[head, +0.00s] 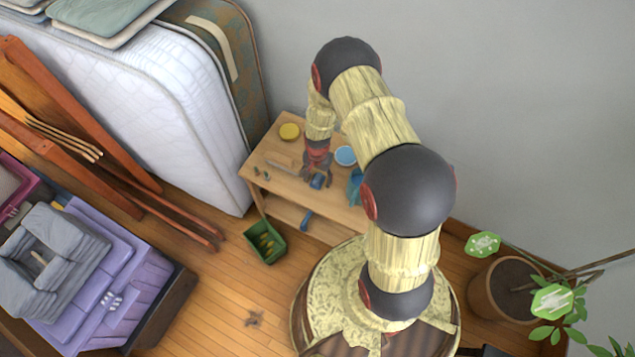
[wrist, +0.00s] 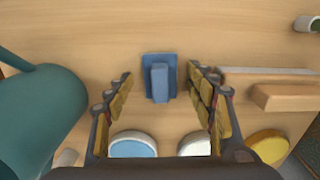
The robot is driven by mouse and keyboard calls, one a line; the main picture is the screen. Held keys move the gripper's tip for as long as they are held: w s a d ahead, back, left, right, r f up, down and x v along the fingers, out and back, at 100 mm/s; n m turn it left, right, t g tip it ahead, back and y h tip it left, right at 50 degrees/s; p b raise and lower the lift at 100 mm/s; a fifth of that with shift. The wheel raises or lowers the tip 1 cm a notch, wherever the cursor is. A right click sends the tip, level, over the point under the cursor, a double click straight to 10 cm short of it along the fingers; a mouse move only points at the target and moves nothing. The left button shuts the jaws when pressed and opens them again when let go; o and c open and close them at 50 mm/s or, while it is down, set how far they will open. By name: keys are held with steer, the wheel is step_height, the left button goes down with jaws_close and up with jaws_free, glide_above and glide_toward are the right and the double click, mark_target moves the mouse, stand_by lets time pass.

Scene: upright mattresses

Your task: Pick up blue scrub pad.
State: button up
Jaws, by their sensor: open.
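The blue scrub pad (wrist: 160,78) lies on the wooden table, a flat blue rectangle with a raised block on top. In the wrist view it sits centred between the fingertips of my gripper (wrist: 160,75), with a gap on each side. My gripper is open and empty, pointing down at the table. In the head view my gripper (head: 318,165) is low over the table and the blue pad (head: 318,182) shows just below it, partly covered by the fingers.
A teal vessel (wrist: 40,115) stands left of the pad. A blue-and-white round dish (wrist: 133,145), a yellow disc (wrist: 267,146) and a wooden block (wrist: 285,97) are close by. The table (head: 275,155) stands between a white mattress (head: 190,90) and a potted plant (head: 500,295). A green bin (head: 265,243) is on the floor.

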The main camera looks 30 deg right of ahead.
mark_target(317, 178)
steer(key=c, duration=0.3)
steer(key=c, duration=0.8)
steer(key=shift+c, duration=0.2)
steer(key=shift+r, duration=0.1)
steer(key=shift+r+p, duration=0.35)
steer(key=shift+r, duration=0.25)
step_height(317, 178, up, 2)
steer(key=shift+s+a+r+p, duration=0.1)
steer(key=shift+r+p, duration=0.15)
steer(key=shift+p, duration=0.3)
steer(key=s+a+r+p, duration=0.5)
steer(key=s+a+r, duration=0.2)
steer(key=s+r, duration=0.2)
steer(key=shift+s, duration=1.4)
